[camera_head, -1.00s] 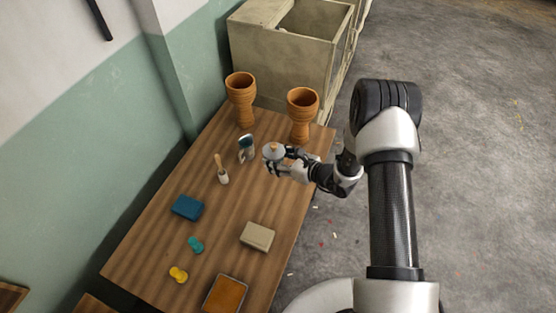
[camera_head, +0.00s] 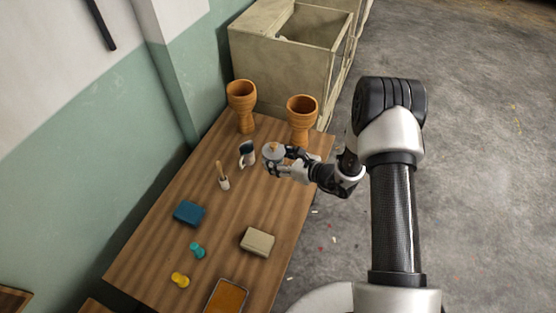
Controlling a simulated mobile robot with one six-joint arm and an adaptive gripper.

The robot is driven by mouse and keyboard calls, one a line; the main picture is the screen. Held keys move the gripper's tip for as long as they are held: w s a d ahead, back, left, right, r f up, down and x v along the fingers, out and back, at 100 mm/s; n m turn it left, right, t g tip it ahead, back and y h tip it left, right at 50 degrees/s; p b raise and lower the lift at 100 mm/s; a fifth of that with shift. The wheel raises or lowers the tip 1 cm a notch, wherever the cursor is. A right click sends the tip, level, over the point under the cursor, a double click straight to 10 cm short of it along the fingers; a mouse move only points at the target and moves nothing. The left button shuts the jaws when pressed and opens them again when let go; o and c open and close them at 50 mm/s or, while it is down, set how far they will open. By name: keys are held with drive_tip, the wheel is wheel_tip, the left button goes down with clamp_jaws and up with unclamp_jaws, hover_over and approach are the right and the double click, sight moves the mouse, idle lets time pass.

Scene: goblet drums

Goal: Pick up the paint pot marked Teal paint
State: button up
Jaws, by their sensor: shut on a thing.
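My gripper (camera_head: 283,161) is shut on a small round grey pot (camera_head: 272,149) with an orange-brown spot on its top. The pot is held over the table's right side, near the far end. I cannot read any marking on it, so I cannot tell whether it is the Teal paint pot. The fingers partly hide its side. A white pot-like thing with a dark blue-grey top (camera_head: 246,153) stands just left of the gripper. No label on it can be read either.
Two clay goblet drums (camera_head: 242,104) (camera_head: 302,118) stand at the table's (camera_head: 160,250) far end. A brush in a small holder (camera_head: 223,179), blue block (camera_head: 188,213), teal piece (camera_head: 197,250), yellow piece (camera_head: 180,281), beige block (camera_head: 257,242) and orange-brown tray (camera_head: 226,297) lie nearer.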

drive_tip(key=shift+r+p, duration=2.35)
drive_tip(key=shift+r, duration=1.95)
drive_tip(key=shift+d, duration=0.15)
